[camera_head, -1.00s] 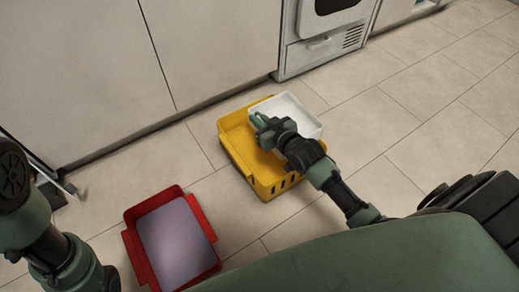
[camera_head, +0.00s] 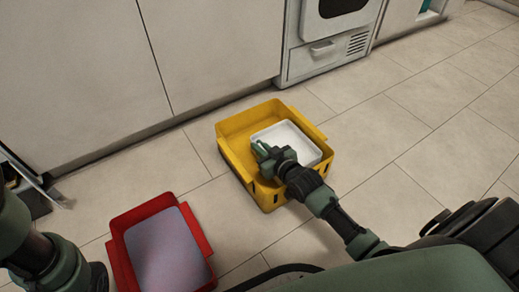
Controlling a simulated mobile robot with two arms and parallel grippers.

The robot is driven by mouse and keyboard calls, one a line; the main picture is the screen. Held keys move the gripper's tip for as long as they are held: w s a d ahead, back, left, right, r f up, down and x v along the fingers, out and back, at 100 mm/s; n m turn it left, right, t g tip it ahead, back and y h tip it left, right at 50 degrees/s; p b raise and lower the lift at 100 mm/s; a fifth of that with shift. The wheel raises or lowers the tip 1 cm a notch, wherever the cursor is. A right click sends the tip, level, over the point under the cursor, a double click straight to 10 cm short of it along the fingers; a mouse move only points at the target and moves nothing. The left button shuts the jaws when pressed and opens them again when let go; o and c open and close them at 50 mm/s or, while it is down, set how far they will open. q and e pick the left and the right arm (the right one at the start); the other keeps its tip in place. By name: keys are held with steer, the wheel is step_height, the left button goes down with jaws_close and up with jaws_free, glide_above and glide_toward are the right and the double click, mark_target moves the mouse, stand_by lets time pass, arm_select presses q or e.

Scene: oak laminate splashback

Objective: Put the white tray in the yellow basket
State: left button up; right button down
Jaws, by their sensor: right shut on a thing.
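The yellow basket (camera_head: 236,125) stands on the floor near the cabinets. The white tray (camera_head: 293,141) is inside the basket's outline, over its right part, and looks close to level. I cannot tell whether it touches the basket floor. My right gripper (camera_head: 260,150) is shut on the tray's left edge, and its arm comes in from the lower right. My left arm shows at the lower left, but its gripper is not in view.
A red basket (camera_head: 118,250) with a flat greyish-purple thing (camera_head: 167,252) in it stands at the lower left. Pale cabinet fronts (camera_head: 210,50) and a white appliance (camera_head: 325,40) line the back. The tiled floor (camera_head: 440,130) at right is clear.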

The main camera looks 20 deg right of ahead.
steer(key=c, duration=1.5)
jaws_free()
steer(key=shift+f, duration=0.1)
steer(key=p+v, duration=0.7)
steer(key=v, duration=0.5)
steer(key=shift+p, duration=0.35)
